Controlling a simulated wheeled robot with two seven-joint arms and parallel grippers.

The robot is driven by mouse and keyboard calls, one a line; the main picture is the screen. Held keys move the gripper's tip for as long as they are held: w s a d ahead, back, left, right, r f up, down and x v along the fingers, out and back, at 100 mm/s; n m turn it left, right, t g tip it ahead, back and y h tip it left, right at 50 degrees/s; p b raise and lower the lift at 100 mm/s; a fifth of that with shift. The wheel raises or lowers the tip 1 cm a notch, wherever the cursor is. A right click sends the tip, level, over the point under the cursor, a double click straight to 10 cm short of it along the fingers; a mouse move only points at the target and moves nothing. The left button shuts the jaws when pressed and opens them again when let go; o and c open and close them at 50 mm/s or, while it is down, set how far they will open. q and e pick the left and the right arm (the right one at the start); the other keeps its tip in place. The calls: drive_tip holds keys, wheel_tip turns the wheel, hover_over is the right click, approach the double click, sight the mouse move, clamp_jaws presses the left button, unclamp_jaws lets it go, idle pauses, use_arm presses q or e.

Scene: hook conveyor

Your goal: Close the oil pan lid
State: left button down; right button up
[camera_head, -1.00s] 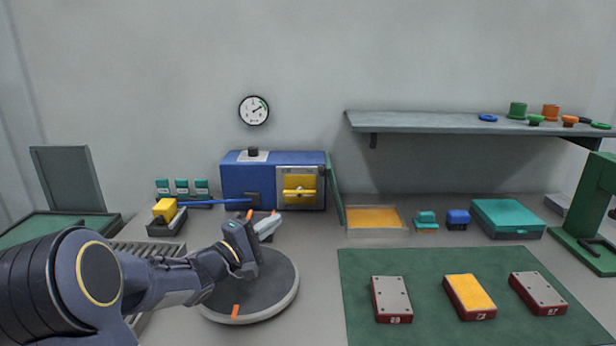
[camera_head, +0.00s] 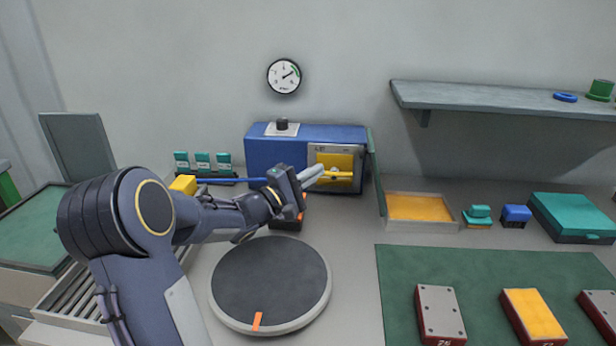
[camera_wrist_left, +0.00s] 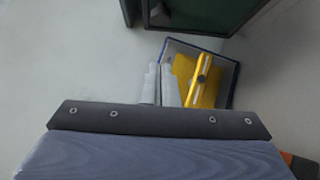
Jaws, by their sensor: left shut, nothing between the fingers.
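The oil pan (camera_head: 447,224) is a shallow grey tray with orange content, on the table right of the blue machine. Its green lid (camera_head: 377,175) stands upright along the pan's left edge, so the pan is open. My left gripper (camera_head: 318,174) is shut and empty in front of the blue machine's yellow panel, left of the lid and apart from it. In the left wrist view the gripper fingers (camera_wrist_left: 163,86) show beside the yellow panel and its yellow handle (camera_wrist_left: 200,78). My right gripper is out of view.
The blue machine (camera_head: 265,152) stands at the back, with its yellow handle close to the gripper. A round dark turntable (camera_head: 270,282) lies in front. A green mat (camera_head: 470,270) with red-sided blocks lies to the right. A teal case (camera_head: 575,213) and small teal and blue items stand right of the pan.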

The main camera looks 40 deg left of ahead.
use_arm(q)
drive_tip(key=w+d+r, duration=0.2)
drive_tip(key=w+d, duration=0.2)
drive_tip(key=w, duration=0.3)
drive_tip(key=shift+d, duration=0.2)
drive_tip(key=shift+w, duration=0.15)
